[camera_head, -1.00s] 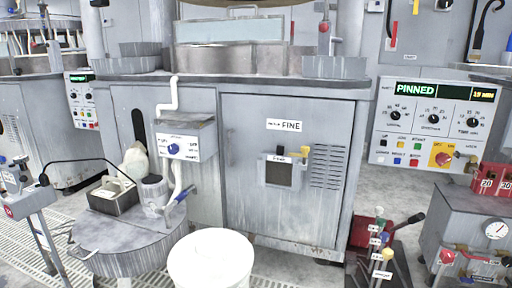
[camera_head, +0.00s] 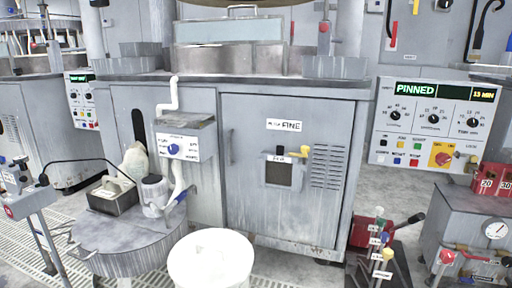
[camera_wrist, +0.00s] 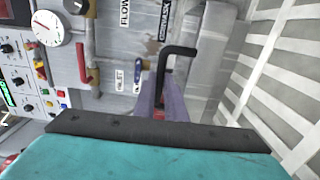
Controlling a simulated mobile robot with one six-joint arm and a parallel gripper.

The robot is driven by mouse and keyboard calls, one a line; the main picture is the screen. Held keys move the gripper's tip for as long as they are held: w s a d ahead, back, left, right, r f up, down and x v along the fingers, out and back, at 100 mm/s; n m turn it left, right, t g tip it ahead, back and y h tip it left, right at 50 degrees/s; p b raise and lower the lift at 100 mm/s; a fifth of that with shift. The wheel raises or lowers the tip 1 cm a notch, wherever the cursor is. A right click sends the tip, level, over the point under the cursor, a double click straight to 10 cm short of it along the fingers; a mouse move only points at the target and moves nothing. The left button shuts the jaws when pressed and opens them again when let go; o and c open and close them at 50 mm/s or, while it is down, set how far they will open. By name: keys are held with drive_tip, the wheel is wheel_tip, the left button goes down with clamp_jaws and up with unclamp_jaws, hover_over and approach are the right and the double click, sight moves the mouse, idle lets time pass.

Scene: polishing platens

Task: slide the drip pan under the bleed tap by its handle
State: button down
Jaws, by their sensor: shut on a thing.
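The handle runs up from between the fingers and bends to the right. I cannot make out the body of the drip pan. A red-levered tap (camera_wrist: 83,64) and a small blue-handled tap (camera_wrist: 137,88) with labels are left of the fingers, apart from them. I cannot tell which one is the bleed tap. The head view also shows the red-levered tap (camera_head: 447,257) at the lower right.
A pressure gauge (camera_wrist: 47,28) is at the wrist view's upper left. Slatted floor (camera_wrist: 270,75) is at its right. In the head view, a white bucket (camera_head: 210,262), a grey drum (camera_head: 120,245) and a lever stand (camera_head: 380,255) occupy the front floor.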

drive_tip(key=shift+w, duration=0.1)
drive_tip(key=c, duration=1.7)
unclamp_jaws()
drive_tip(key=shift+c, duration=0.2)
drive_tip(key=shift+f, duration=0.1)
drive_tip(key=p+v, duration=0.5)
drive_tip(key=v, duration=0.9)
drive_tip(key=shift+w, duration=0.1)
